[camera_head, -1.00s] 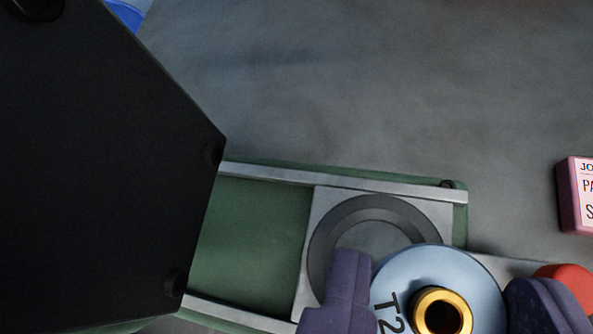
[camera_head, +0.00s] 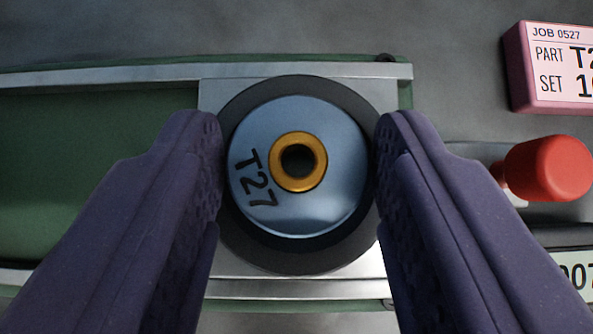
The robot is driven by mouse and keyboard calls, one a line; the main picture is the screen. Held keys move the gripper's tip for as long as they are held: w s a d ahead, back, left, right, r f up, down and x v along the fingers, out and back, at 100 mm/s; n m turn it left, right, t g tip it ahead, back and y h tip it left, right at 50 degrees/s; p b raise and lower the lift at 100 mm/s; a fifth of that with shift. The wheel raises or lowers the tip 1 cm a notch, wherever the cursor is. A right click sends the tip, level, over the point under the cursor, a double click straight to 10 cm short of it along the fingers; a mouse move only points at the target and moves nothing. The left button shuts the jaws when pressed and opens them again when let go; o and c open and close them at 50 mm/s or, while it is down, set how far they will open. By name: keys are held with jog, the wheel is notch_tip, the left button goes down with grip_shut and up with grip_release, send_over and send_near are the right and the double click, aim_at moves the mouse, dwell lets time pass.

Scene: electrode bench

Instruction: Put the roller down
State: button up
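The roller (camera_head: 270,205) shows end-on as a pale blue disc marked "T27" with a gold ring round a dark centre hole. It sits over the dark ring of the square metal seat (camera_head: 212,92) at the right end of the green-floored tray. Most of the ring shows around it. My gripper (camera_head: 298,135) has one purple finger on each side of the roller. Narrow dark gaps show between both fingers and the disc, so it looks open around the roller. The roller's underside is hidden.
The green tray (camera_head: 90,160) with metal rails runs left from the seat. A red knob (camera_head: 548,168) is close to the right finger. A pink block (camera_head: 515,75) reading "JOB 0527" stands at upper right, and a label (camera_head: 578,275) at lower right. Grey bench lies behind.

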jog(key=shift+o, duration=1.3)
jog(key=shift+r, duration=0.1)
jog(key=shift+r, duration=0.15)
jog(key=p+v, duration=0.4)
jog(key=v, duration=0.8)
jog(key=shift+r, duration=0.15)
